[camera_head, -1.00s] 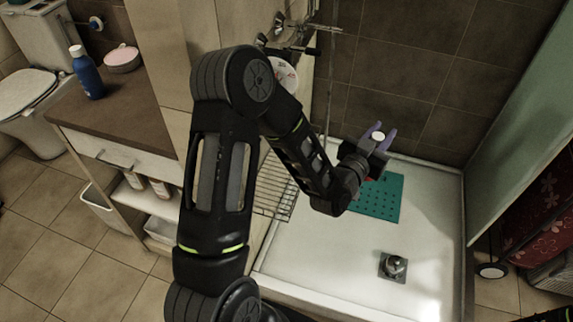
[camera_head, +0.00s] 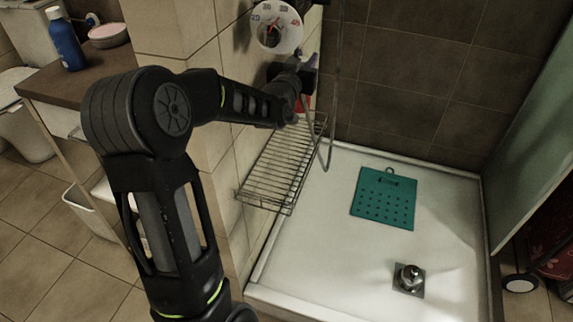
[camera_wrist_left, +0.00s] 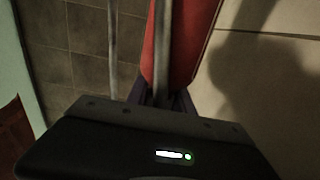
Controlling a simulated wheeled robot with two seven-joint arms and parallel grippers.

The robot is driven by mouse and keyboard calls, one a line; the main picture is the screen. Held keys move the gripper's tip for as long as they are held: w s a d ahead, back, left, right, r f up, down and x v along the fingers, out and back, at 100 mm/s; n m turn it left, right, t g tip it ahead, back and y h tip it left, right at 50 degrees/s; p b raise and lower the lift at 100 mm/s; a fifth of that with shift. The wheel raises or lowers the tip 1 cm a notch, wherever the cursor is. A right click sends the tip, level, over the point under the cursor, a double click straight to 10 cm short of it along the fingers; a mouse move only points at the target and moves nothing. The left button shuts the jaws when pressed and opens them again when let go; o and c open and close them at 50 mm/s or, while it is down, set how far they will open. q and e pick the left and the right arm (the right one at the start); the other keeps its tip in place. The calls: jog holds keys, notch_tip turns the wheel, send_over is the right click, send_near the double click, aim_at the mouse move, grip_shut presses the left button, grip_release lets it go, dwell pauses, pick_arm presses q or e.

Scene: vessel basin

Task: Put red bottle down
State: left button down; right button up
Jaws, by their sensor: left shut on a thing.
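The red bottle (camera_wrist_left: 185,40) fills the upper middle of the left wrist view, between the fingertips of my left gripper (camera_wrist_left: 162,97). My left gripper is shut on it. In the head view, my left gripper (camera_head: 308,68) is by the tiled wall, above the far end of the wire rack (camera_head: 275,172). Only a small red part of the bottle (camera_head: 303,102) shows there, below the gripper; my wrist hides the rest. I cannot tell whether the bottle touches the rack. My right gripper is not in view.
A shower hose (camera_head: 333,100) hangs close to my left gripper. The shower basin holds a teal mat (camera_head: 385,200) and a metal drain (camera_head: 409,279). A blue bottle (camera_head: 66,40) stands on the counter at left.

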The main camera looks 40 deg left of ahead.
pick_arm(q)
jog(key=shift+r, duration=0.1)
notch_tip(320, 180, down, 6)
jog(key=b, duration=0.1)
jog(key=shift+f, duration=0.2)
notch_tip(320, 180, down, 4)
jog(key=shift+w+r+b, duration=0.1)
jog(key=shift+r+b, duration=0.05)
jog(key=shift+b, duration=0.45)
jog(key=shift+f+b, duration=0.25)
jog(key=shift+b, duration=0.05)
jog(key=c, duration=1.4)
grip_release()
jog(key=o, duration=0.3)
